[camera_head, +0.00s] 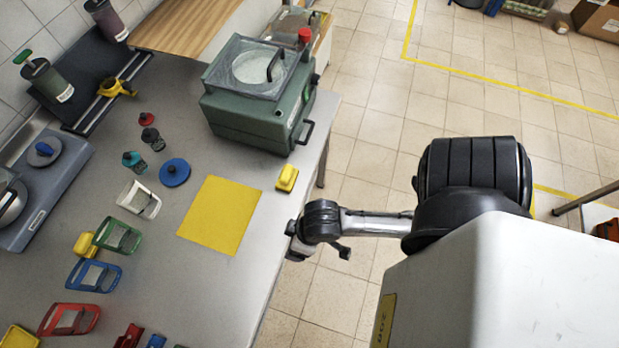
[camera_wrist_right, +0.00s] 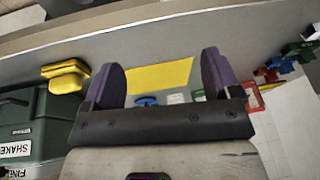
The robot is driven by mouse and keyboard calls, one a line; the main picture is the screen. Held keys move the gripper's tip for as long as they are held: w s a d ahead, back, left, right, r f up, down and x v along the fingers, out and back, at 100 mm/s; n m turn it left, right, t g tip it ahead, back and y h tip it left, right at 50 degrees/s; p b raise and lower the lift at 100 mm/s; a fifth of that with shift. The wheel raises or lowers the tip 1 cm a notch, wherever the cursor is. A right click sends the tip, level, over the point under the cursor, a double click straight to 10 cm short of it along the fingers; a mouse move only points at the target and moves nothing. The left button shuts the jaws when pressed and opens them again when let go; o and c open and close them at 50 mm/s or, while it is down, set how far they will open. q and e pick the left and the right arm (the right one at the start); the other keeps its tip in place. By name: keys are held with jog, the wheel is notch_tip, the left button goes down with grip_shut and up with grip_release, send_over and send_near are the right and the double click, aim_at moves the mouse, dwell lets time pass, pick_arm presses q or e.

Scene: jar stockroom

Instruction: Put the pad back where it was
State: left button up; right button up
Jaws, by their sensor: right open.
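A flat yellow square sheet (camera_head: 220,215) lies on the grey bench; I cannot tell whether it is the pad. It shows between my fingers in the right wrist view (camera_wrist_right: 160,77). A yellow block with a pale part (camera_head: 287,177) lies beside the sheet, near the bench edge; it is also left of my fingers in the wrist view (camera_wrist_right: 65,76). My right gripper (camera_wrist_right: 160,82) is open and empty, fingers wide apart. In the head view it is by the bench's right edge, apart from the sheet and block. My left gripper is not in view.
A green machine (camera_head: 258,118) stands at the bench's far end. A blue disc (camera_head: 175,172) and small stoppered bottles are left of the sheet. Coloured frames (camera_head: 95,274) and another yellow block (camera_head: 86,245) lie further left.

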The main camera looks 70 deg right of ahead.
jog(key=shift+s+d+r+n+h, duration=0.15)
jog(key=shift+s+n, duration=0.1)
jog(key=shift+s, duration=0.2)
jog(key=shift+s+d+n+h, duration=0.2)
jog(key=shift+s+n, duration=0.1)
jog(key=shift+s, duration=0.2)
jog(key=shift+s+d+r+n+h, duration=0.15)
jog(key=shift+s+n, duration=0.1)
jog(key=shift+s, duration=0.2)
jog(key=shift+f, duration=0.1)
jog(key=shift+c, duration=0.3)
